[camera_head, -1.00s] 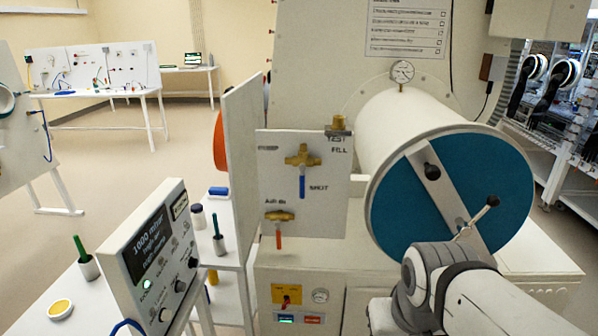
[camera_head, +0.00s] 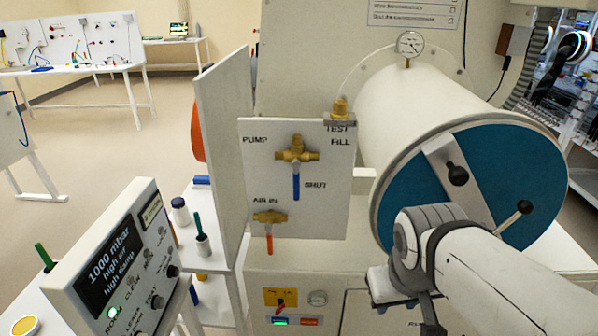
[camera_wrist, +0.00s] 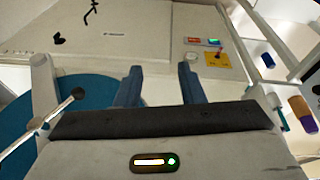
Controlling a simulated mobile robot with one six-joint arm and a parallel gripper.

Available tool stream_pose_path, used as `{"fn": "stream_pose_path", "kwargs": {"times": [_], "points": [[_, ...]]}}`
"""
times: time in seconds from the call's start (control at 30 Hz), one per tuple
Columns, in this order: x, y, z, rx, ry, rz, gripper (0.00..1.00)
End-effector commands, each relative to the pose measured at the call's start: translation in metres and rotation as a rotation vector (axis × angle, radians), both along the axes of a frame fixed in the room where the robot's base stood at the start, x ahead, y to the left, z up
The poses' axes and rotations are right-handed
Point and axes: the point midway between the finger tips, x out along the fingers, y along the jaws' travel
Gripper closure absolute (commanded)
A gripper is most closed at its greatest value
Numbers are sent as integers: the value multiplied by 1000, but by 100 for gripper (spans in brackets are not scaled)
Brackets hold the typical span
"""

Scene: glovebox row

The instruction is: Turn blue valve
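The blue valve has a brass body (camera_head: 297,151) on a white upright panel in the head view. Its blue lever (camera_head: 296,187) hangs straight down, just left of the word SHUT. PUMP is printed to the upper left and TEST and FILL to the upper right. My gripper (camera_wrist: 159,86) shows in the wrist view with two blue fingers spread apart and nothing between them. In the head view my wrist is below and right of the valve, apart from it, and the fingertips cannot be made out. The blue valve is not seen in the wrist view.
A brass valve with an orange lever (camera_head: 269,244) sits below. A white cylinder with a teal end (camera_head: 520,165) and a black-knobbed bar stands right, close to my arm. A control box (camera_head: 115,262) stands front left. A yellow switch plate (camera_wrist: 217,59) shows in the wrist view.

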Motion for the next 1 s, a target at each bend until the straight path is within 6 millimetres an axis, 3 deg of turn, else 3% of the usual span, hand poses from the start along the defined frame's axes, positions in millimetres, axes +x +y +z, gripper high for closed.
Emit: {"fn": "stream_pose_path", "kwargs": {"times": [0.17,0.33,0.47,0.57,0.7,0.9,1.0], "points": [[18,-17,-18,-327,103,355,65],[62,-26,-15,-752,205,785,65],[107,-10,-2,-1098,261,1093,65],[142,20,10,-1377,287,1309,65],[180,82,26,-1761,294,1542,65],[201,159,39,-2150,267,1697,65],[204,179,43,-2246,255,1721,65]]}}
